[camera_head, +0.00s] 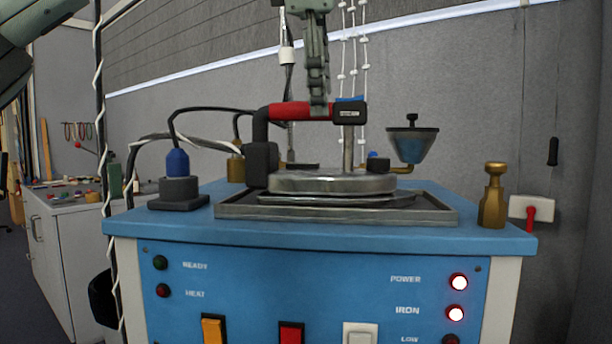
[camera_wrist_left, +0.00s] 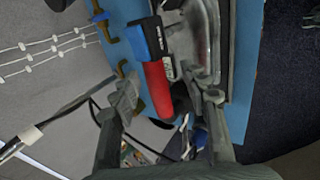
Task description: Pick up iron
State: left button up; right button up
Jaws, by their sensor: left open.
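The iron (camera_head: 332,183) rests flat on a dark metal tray (camera_head: 235,211) on top of a blue station. It has a silver body, a red handle (camera_head: 290,111) and black end pieces. My left gripper (camera_head: 318,108) comes down from above, with its fingers at the handle's height near the middle. In the left wrist view the gripper (camera_wrist_left: 168,96) is open, with one finger on each side of the red handle (camera_wrist_left: 157,88). Gaps show beside the handle, and I cannot tell whether either finger touches it. My right gripper is not in view.
The blue station (camera_head: 480,238) has lit red lamps and switches in front. A brass bottle-shaped piece (camera_head: 493,197) stands right, a blue funnel (camera_head: 412,146) behind, and a black holder with a blue plug (camera_head: 178,180) left. Cables and beaded cords hang close to the gripper.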

pick_arm(q)
jog(key=f, duration=0.1)
send_over(320, 169)
notch_tip(320, 169, down, 6)
jog(key=shift+r, duration=0.2)
jog(key=shift+c, duration=0.3)
grip_shut()
jog(key=shift+r, duration=0.25)
